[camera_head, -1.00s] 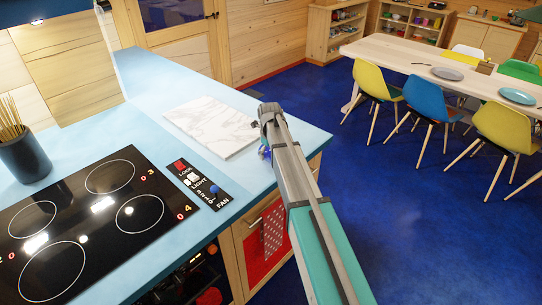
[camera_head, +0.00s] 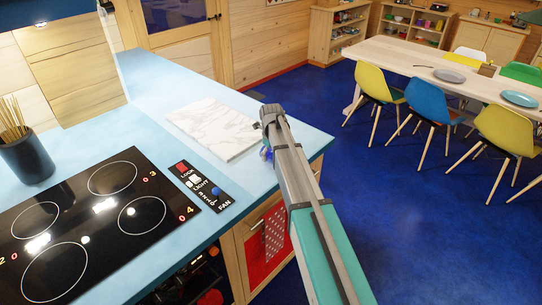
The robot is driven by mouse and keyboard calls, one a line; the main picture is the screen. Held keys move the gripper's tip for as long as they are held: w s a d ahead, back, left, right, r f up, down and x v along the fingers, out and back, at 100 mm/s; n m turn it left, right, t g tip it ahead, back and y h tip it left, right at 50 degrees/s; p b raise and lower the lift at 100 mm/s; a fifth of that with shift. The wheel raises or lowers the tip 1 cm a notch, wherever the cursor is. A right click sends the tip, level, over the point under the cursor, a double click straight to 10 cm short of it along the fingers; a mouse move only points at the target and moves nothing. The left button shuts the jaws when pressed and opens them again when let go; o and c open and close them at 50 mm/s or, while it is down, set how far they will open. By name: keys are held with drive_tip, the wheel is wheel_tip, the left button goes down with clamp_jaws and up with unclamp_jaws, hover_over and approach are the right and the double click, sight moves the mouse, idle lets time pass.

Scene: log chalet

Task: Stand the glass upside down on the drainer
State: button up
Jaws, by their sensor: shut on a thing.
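My arm reaches out over the right edge of the blue counter, and its wrist end hides most of my gripper (camera_head: 266,153). Only a small blue-purple bit shows beside the wrist, at the counter's edge. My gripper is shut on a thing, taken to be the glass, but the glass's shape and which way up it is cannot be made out. No drainer can be recognised in this view.
A white marbled board (camera_head: 215,128) lies on the blue counter (camera_head: 160,90), left of my wrist. A black hob (camera_head: 90,225) and a dark utensil pot (camera_head: 27,158) are nearer left. Blue floor is clear to the right, before chairs and a long table (camera_head: 410,50).

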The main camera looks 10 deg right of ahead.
drive_tip(key=shift+r+p, duration=0.55)
drive_tip(key=shift+r, duration=0.15)
drive_tip(key=s+r+p, duration=0.1)
drive_tip(key=r+p, duration=0.1)
drive_tip(key=s+r+p, duration=0.2)
drive_tip(key=r+p, duration=0.1)
drive_tip(key=s+r+p, duration=0.2)
drive_tip(key=shift+r, duration=0.25)
drive_tip(key=s+r+p, duration=0.3)
drive_tip(key=s+p, duration=0.1)
drive_tip(key=s, duration=0.5)
drive_tip(key=shift+r, duration=0.35)
drive_tip(key=shift+f, duration=0.1)
wheel_tip(320, 180, down, 3)
drive_tip(key=b, duration=0.3)
drive_tip(key=shift+s, duration=0.1)
